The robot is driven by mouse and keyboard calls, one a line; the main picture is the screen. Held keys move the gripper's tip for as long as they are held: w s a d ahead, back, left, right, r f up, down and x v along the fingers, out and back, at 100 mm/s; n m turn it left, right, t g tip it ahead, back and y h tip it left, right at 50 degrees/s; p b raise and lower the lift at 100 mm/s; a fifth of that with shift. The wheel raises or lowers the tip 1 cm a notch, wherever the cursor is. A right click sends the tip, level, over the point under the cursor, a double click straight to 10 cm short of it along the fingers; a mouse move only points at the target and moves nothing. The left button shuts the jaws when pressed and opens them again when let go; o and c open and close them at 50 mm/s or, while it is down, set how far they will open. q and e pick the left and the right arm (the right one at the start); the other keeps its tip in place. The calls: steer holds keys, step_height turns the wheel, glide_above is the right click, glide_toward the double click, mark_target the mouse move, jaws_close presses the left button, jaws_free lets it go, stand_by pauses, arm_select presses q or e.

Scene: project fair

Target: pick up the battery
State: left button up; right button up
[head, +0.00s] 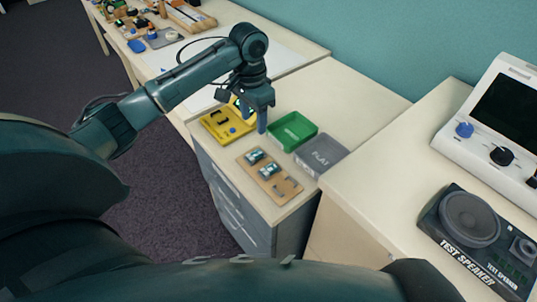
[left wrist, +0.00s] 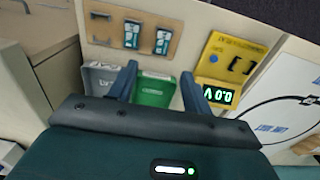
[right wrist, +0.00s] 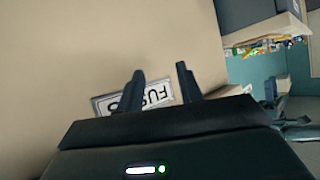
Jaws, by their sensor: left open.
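Two small batteries with white and teal labels, one (head: 255,156) and the other (head: 268,170), lie in a brown holder (head: 285,200) on the cabinet top; empty slots show at its near end. In the left wrist view the batteries (left wrist: 131,36) (left wrist: 163,42) lie beyond the fingertips. My left gripper (head: 261,122) is open and empty, pointing down above the cabinet between the yellow tester (head: 215,122) and the green bin (head: 292,132). The tester display reads 0.0V in the left wrist view. My right gripper (right wrist: 160,72) is open and empty, facing a plain beige surface.
A grey bin marked FLAT (head: 321,153) stands beside the green bin. On the right counter are a white instrument (head: 490,135) and a test speaker (head: 470,225). A long table with a white sheet lies behind. A FUSE label (right wrist: 155,95) shows in the right wrist view.

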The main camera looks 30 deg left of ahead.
mark_target(255, 154)
arm_select(q)
steer(key=f, duration=1.3)
steer(key=shift+w+a+b, duration=0.1)
steer(key=shift+a+b, duration=0.1)
steer(key=shift+b, duration=0.2)
steer(key=shift+r, duration=0.1)
steer(key=c, duration=1.1)
